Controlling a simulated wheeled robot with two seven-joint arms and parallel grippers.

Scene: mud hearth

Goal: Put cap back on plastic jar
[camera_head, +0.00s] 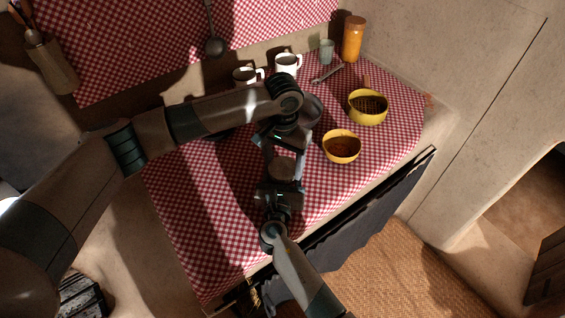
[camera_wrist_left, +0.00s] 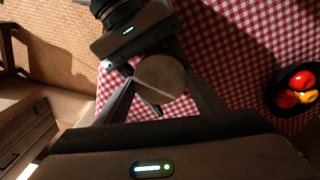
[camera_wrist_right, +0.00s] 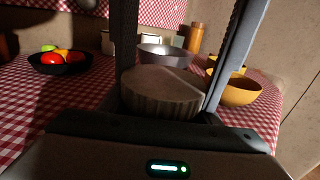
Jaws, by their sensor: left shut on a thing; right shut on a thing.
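The cap (camera_head: 284,168) is a round, brownish disc with a plain top and ribbed side. It shows between the fingers of my left gripper (camera_wrist_left: 158,90) in the left wrist view, and close up in the right wrist view (camera_wrist_right: 162,92). My left gripper comes from above, shut, with one finger on each side of the cap. My right gripper (camera_head: 279,186) is shut just below the cap, at the level of the jar. The plastic jar's body is almost wholly hidden by the cap and the grippers. I cannot tell whether the cap sits fully on it.
A yellow bowl (camera_head: 342,147) and another yellow bowl (camera_head: 367,107) stand to the right on the checked cloth (camera_head: 215,210). White mugs (camera_head: 288,64), a cup (camera_head: 327,52) and an orange jar (camera_head: 353,38) stand at the back. A dark bowl (camera_wrist_right: 60,66) holds colourful fruit.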

